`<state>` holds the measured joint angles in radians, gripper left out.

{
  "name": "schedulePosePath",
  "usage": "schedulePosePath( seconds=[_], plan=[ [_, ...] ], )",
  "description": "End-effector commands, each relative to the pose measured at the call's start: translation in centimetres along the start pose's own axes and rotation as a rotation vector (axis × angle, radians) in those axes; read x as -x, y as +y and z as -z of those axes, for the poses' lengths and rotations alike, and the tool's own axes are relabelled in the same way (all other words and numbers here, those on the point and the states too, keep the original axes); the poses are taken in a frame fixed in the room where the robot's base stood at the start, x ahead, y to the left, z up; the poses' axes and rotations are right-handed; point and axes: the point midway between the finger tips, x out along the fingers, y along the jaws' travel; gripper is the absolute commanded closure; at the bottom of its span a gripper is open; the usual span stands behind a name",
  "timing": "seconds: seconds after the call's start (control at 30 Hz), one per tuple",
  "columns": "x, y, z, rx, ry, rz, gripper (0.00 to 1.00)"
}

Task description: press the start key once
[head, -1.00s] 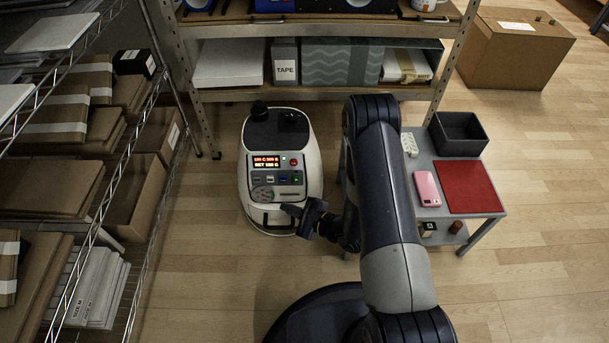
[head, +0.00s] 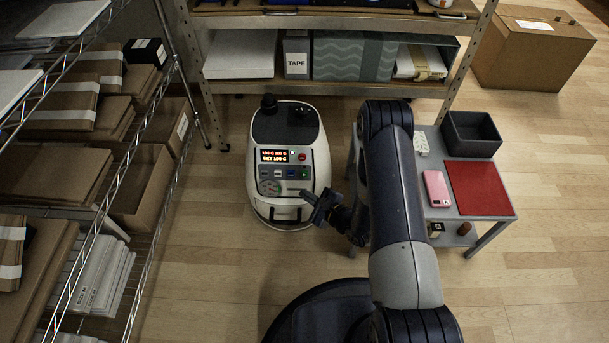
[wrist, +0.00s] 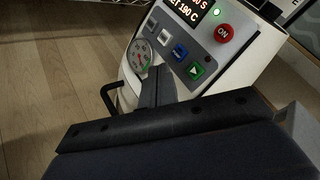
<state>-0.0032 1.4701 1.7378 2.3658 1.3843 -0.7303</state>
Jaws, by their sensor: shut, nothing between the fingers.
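The mug press (head: 262,205) is a pale rounded machine with a dark top, standing on the floor. Its lit display (head: 274,156) shows red and white text; in the wrist view it is partly cut off and reads "190 C" on the lower line. The green key with a white triangle (wrist: 195,70) is at the end of a row beside a blue key (wrist: 180,52). A red ON button (wrist: 223,33) sits above them. My gripper (head: 304,193) is shut and empty at the panel's near edge. In the wrist view its fingertips (wrist: 159,72) are left of the green key, apparently apart from it.
A round gauge (wrist: 138,55) and a black handle (wrist: 110,97) are on the press. A small grey table (head: 430,205) with a pink phone, red mat and dark bin stands right. Wire shelving (head: 160,225) stands left, and another shelf is behind the press.

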Motion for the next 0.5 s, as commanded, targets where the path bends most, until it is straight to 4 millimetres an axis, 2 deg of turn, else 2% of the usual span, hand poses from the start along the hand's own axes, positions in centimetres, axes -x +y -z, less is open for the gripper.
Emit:
schedulePosePath(
  seconds=[0.23, 0.5],
  plan=[
    [-2.5, -1.6, 2.0, 0.002, -0.001, 0.001, 1.0],
    [-3.9, -2.7, 2.9, 0.001, -0.001, 0.0, 1.0]
  ],
)
